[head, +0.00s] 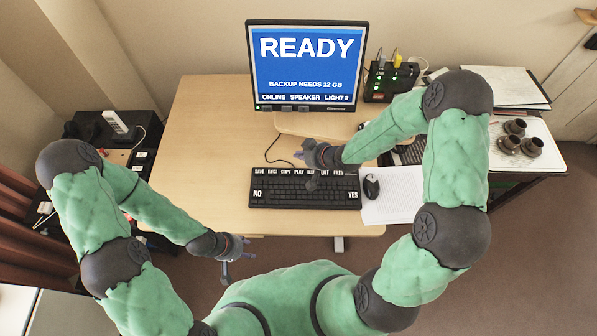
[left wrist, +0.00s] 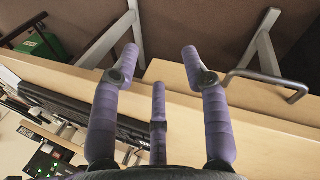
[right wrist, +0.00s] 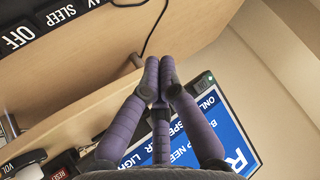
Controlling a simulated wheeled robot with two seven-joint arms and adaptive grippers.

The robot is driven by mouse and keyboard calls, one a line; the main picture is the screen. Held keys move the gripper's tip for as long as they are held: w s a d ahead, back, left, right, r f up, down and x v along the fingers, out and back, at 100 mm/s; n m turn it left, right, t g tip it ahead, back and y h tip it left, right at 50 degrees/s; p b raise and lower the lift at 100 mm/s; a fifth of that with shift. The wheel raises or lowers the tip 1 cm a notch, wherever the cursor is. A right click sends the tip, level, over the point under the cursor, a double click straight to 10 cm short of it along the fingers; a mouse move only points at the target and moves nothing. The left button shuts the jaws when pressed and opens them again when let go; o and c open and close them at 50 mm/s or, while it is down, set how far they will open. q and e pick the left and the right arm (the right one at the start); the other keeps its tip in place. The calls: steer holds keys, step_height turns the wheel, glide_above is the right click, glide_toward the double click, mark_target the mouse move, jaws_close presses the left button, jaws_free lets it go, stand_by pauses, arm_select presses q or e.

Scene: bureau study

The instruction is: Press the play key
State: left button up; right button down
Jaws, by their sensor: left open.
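The black keyboard (head: 290,203) lies near the desk's front edge, with labelled keys along its back row. The play key (head: 299,173) is in that row, near the middle; its label is small. NO and YES keys sit at the front corners. My right gripper (head: 302,156) is over the back of the keyboard, close to that row; I cannot tell whether it touches. In the right wrist view its fingers (right wrist: 160,70) are together and empty. My left gripper (head: 225,271) is in front of the desk, left of the keyboard. Its fingers (left wrist: 160,65) are spread and empty.
A monitor (head: 307,65) reading READY stands behind the keyboard. A mouse (head: 371,187) and paper (head: 397,200) lie to its right. Black keys reading SLEEP and OFF (right wrist: 18,38) show in the right wrist view. The left desk top (head: 205,140) is clear.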

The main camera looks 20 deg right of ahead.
steer(key=b, duration=0.6)
glide_above(301, 173)
step_height(301, 173, down, 7)
steer(key=shift+a+r, duration=0.1)
steer(key=shift+f+b, duration=0.5)
steer(key=shift+f, duration=0.35)
steer(key=shift+f, duration=0.15)
steer(key=shift+f, duration=0.25)
stand_by(0.3)
steer(key=shift+f+b, duration=0.45)
steer(key=shift+b, duration=0.1)
stand_by(0.6)
steer(key=shift+r, duration=0.15)
steer(key=shift+r+p, duration=0.75)
steer(key=shift+r, duration=0.1)
